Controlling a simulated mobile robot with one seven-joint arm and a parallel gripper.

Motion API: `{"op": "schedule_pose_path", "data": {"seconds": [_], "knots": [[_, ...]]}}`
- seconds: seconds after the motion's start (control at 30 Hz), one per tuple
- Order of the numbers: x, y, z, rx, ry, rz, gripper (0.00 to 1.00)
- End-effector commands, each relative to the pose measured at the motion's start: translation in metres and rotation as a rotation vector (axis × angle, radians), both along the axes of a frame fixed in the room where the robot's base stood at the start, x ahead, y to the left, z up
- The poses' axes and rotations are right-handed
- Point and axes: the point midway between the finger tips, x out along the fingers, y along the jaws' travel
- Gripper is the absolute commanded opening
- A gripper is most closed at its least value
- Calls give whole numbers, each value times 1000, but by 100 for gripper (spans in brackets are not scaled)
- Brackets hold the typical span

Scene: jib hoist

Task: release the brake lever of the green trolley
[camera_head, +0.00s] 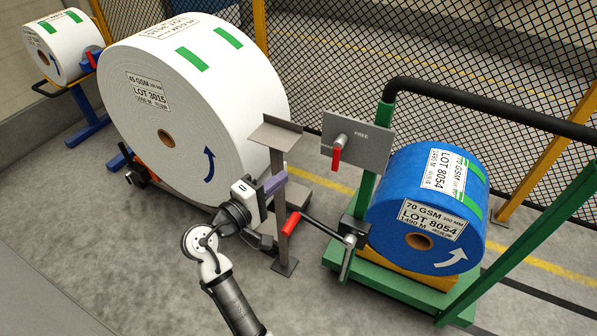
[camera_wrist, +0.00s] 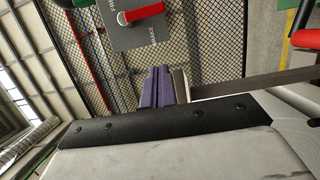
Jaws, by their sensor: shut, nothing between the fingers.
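The green trolley (camera_head: 402,287) stands at the right and carries a blue roll. A grey plate (camera_head: 357,142) marked FREE is by its green post. A red lever (camera_head: 337,154) on the plate hangs downward. In the wrist view the plate (camera_wrist: 120,37) shows sideways at the top, with FREE and a second label, seemingly BRAKE, and the red lever (camera_wrist: 142,13). My gripper (camera_head: 276,182) has purple fingers, shut and empty, left of and apart from the lever. The fingers (camera_wrist: 158,86) also show in the wrist view.
A grey stand (camera_head: 276,134) with a tilted top is close to my fingers; contact is unclear. A crank with a red handle (camera_head: 291,223) reaches left from the trolley. A large white roll (camera_head: 215,110) is at the left. Mesh fencing (camera_head: 420,50) stands behind.

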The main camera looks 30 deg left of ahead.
Motion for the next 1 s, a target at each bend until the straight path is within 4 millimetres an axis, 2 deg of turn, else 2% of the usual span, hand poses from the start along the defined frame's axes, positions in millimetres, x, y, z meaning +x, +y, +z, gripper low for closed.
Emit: {"op": "schedule_pose_path", "data": {"seconds": [0.47,0.53,0.7,1.0], "knots": [[91,-27,2,0,0,-2,0],[87,-41,2,1,2,-1,0],[87,-59,1,0,0,0,0],[86,-65,0,1,0,1,0]]}}
